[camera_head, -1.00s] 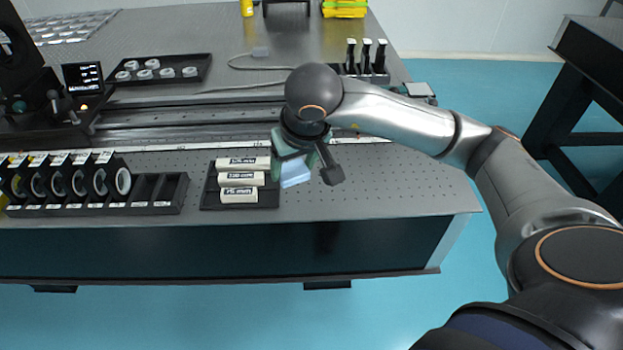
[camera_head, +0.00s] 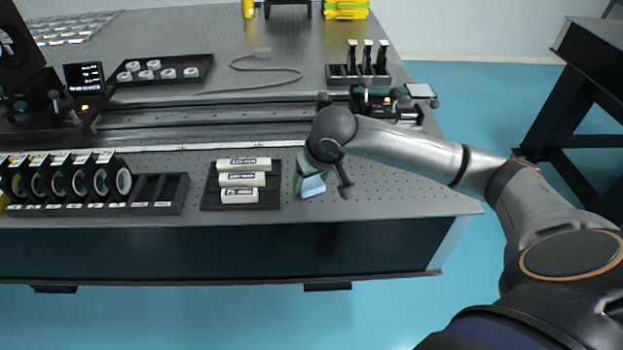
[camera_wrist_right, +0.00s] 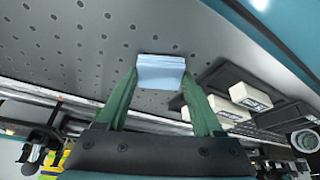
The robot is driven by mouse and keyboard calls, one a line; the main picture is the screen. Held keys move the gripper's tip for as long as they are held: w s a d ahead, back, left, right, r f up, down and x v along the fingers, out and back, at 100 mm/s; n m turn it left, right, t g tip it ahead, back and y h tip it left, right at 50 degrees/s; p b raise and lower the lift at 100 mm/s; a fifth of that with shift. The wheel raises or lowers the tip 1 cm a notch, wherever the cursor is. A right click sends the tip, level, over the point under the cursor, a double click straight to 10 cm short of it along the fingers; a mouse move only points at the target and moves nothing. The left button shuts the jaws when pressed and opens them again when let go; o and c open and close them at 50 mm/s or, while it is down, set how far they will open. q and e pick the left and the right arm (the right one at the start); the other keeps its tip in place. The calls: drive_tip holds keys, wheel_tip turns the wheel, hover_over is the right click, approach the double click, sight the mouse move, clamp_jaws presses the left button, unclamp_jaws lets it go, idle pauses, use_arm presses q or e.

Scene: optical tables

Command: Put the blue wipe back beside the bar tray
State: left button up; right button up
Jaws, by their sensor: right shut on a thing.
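The blue wipe (camera_head: 312,187) is a small light-blue folded pad low over the perforated table top, just right of the bar tray (camera_head: 210,196). My right gripper (camera_head: 311,183) is shut on it. In the right wrist view the wipe (camera_wrist_right: 161,71) sits between the two green fingertips (camera_wrist_right: 160,82). I cannot tell whether the wipe touches the table. The black bar tray holds three white labelled bars (camera_head: 242,180), which also show in the right wrist view (camera_wrist_right: 250,96). My left gripper is not in view.
A black rack with ring-shaped optics (camera_head: 165,208) stands left of the bar tray. A rail (camera_head: 200,118) runs behind, with a small device (camera_head: 385,105) at its right end. The perforated table top (camera_head: 410,195) is clear to the right, up to its front edge.

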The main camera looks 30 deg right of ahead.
drive_tip(key=shift+f+b, duration=0.2)
drive_tip(key=shift+b, duration=0.1)
drive_tip(key=o, duration=1.2)
drive_tip(key=shift+r, duration=0.1)
